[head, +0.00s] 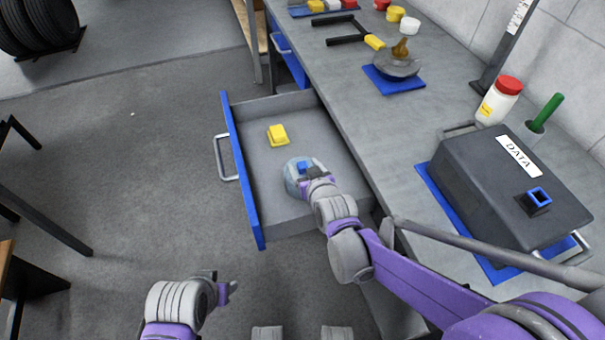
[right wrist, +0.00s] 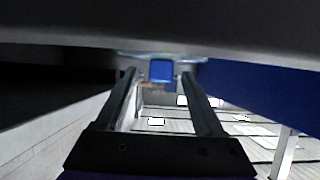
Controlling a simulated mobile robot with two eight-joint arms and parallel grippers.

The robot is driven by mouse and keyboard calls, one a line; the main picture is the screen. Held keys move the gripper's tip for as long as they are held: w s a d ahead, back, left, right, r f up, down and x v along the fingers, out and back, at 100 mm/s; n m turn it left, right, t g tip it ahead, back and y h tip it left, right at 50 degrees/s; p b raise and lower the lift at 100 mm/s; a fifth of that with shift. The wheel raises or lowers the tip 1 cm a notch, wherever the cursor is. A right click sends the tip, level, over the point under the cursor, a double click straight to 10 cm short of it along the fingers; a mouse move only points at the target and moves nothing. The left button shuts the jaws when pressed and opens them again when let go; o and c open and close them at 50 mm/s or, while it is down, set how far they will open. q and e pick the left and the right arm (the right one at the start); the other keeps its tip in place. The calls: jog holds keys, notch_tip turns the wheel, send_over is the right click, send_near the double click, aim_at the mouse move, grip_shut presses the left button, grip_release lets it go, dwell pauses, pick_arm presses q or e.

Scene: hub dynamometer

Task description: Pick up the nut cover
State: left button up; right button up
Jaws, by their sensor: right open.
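The drawer (head: 235,160) is pulled out and holds a yellow block (head: 278,135) and a pale, clear-looking round piece with a blue top (head: 301,167). I cannot tell for sure which is the nut cover; the round piece looks most like it. My right gripper (head: 308,174) is at the round piece, partly hiding it. In the right wrist view the gripper (right wrist: 158,82) is open, with the blue top (right wrist: 161,71) between or just beyond its fingertips; contact is unclear. My left gripper (head: 224,285) is low, outside the drawer, its opening unclear.
The workbench (head: 365,120) carries a dark box marked DATA (head: 500,180), a white jar with red lid (head: 499,101), a green handle (head: 546,112) and a blue mat (head: 395,86) with a round stand.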

grip_shut()
dwell(0.3)
